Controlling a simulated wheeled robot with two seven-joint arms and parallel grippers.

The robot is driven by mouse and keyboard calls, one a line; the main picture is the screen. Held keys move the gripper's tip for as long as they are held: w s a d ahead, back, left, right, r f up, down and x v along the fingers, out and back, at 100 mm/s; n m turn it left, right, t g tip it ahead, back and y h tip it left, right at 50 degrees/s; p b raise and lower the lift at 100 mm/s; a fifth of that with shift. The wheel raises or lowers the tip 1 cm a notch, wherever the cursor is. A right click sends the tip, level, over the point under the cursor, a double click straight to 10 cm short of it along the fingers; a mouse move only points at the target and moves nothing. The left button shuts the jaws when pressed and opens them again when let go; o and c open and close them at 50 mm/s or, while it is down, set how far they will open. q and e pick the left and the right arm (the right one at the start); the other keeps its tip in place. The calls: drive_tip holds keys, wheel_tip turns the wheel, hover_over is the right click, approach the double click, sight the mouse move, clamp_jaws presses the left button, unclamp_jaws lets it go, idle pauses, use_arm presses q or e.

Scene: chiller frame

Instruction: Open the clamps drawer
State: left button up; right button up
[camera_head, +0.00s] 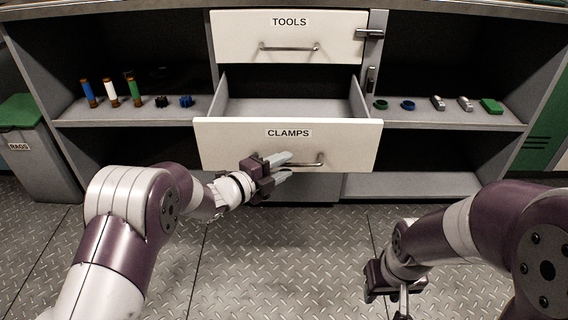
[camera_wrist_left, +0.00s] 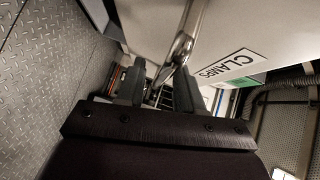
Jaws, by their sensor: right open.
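The clamps drawer (camera_head: 225,140) is pulled well out of the cabinet, and its empty-looking inside shows from above. Its front carries the label CLAMPS and a metal bar handle (camera_head: 318,160). My left gripper (camera_head: 284,166) is at the left and middle part of this handle, with its two fingers apart. In the left wrist view the handle (camera_wrist_left: 183,42) runs down toward the gap between the fingers (camera_wrist_left: 158,88); whether a finger touches it is unclear. My right gripper (camera_head: 385,290) is open and low over the floor at the right, away from the drawer.
The tools drawer (camera_head: 240,35) above is closed, with a latch (camera_head: 370,34) at its right. A rags bin (camera_head: 40,150) stands at the left. The floor before the cabinet is clear.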

use_arm(q)
drive_tip(key=p+v, duration=0.4)
drive_tip(key=v, duration=0.7)
drive_tip(key=shift+s+a, duration=0.25)
drive_tip(key=shift+s, duration=0.05)
drive_tip(key=shift+r, duration=0.1)
